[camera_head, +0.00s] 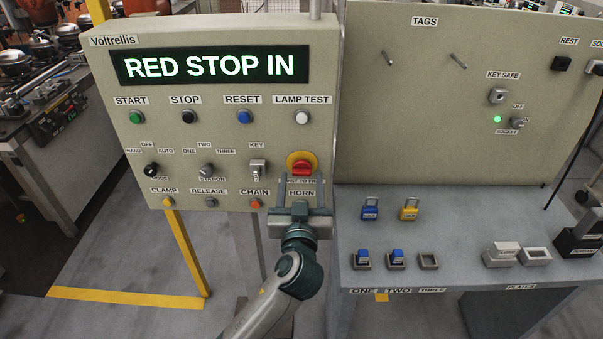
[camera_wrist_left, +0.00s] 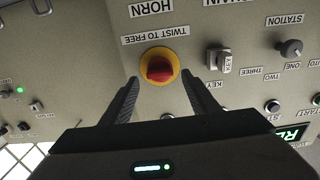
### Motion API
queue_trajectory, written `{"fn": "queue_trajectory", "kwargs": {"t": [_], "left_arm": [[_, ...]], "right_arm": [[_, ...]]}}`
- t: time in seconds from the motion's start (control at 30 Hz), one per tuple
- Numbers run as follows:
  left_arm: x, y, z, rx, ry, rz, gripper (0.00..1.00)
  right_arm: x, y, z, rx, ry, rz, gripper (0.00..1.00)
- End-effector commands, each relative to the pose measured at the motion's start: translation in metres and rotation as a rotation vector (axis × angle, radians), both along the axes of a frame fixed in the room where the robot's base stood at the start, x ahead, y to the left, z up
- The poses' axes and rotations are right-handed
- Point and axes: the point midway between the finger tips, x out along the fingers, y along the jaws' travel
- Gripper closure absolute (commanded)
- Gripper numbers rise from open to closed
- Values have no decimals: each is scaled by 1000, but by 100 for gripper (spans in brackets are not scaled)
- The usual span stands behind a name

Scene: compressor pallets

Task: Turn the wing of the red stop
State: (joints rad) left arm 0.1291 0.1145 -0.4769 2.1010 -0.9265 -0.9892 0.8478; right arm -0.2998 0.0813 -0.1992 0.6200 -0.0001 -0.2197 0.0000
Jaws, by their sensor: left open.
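The red stop (camera_head: 302,167) is a red winged knob on a round yellow plate, low on the right of the control panel (camera_head: 215,150). The panel's display (camera_head: 210,66) reads "RED STOP IN". My left gripper (camera_head: 301,184) is in front of the panel just below the stop, its fingers pointing at it. In the left wrist view the red stop (camera_wrist_left: 159,70) shows between and beyond the two open fingertips (camera_wrist_left: 165,88), apart from both. A label above it there reads "TWIST TO FREE". My right gripper is not in view.
A key switch (camera_head: 257,168) sits just left of the stop, with the orange chain button (camera_head: 256,203) below it. A sloping shelf (camera_head: 460,270) to the right holds blue padlocks (camera_head: 370,209) and a yellow padlock (camera_head: 409,209). Open floor lies below the panel.

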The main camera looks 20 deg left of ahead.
Motion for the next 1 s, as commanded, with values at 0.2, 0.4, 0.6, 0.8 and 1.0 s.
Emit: {"fn": "queue_trajectory", "kwargs": {"t": [0.2, 0.4, 0.6, 0.8, 1.0], "left_arm": [[15, 5, 1, 1, 0, 1, 45], [17, 5, 0, -1, 0, 1, 45], [17, 5, 0, 0, 0, 0, 62], [16, 5, 0, 0, 0, 0, 87], [16, 5, 0, 15, 5, 1, 87]], "right_arm": [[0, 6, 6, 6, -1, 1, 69], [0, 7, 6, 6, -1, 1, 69], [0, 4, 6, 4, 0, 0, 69], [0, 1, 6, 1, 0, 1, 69], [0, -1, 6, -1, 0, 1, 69]]}}
